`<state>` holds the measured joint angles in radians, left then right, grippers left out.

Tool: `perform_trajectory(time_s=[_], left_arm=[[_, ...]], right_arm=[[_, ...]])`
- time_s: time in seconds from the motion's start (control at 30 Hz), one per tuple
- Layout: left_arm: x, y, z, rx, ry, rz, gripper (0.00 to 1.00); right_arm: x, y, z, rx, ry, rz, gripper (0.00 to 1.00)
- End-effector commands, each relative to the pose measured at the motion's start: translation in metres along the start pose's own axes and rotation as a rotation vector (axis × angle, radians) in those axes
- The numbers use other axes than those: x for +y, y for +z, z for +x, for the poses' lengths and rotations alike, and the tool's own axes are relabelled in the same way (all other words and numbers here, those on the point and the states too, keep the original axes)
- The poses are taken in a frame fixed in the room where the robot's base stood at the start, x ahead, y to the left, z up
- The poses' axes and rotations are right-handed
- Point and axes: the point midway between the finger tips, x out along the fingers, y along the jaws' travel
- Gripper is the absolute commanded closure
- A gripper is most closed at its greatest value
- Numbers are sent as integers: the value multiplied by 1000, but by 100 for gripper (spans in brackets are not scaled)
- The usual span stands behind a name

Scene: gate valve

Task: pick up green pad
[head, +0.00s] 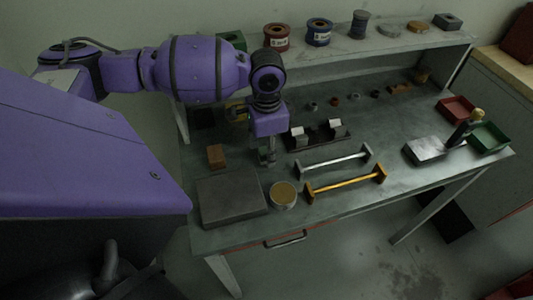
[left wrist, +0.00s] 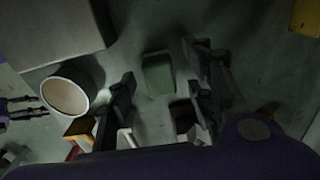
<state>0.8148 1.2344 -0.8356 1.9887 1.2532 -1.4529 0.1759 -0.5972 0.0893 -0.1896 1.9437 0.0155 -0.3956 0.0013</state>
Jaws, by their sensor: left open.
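The green pad (left wrist: 158,73) is a small dull green block lying flat on the grey bench top in the left wrist view. My left gripper (left wrist: 160,80) is open above it, with one dark finger on each side of the pad in that picture. The fingers appear empty, and I cannot tell how high they are above the pad. In the head view my left gripper (head: 267,153) points down over the bench, and the pad cannot be made out there.
A grey slab (head: 231,198) and a round tin (head: 283,195) stand near the front edge. A brown block (head: 216,155) is left of the gripper. A black rack (head: 318,137), a silver bar (head: 335,162) and a yellow bar (head: 346,183) lie to its right.

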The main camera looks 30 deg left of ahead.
Motion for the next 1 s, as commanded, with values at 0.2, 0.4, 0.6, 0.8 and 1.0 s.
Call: perform_trajectory(time_s=[0.2,0.4,0.6,0.8,1.0], left_arm=[[0,0,7,-1,0,0,52],[0,0,7,-1,0,1,70],[0,0,7,-1,0,1,96],[0,0,7,-1,0,1,100],[0,0,1,0,-1,1,100]], right_arm=[[1,12,-4,-21,3,4,60],[1,13,-4,-23,4,4,60],[1,10,-3,-17,3,3,60],[1,6,-1,-12,1,1,60],[1,4,-1,-8,1,-2,60]])
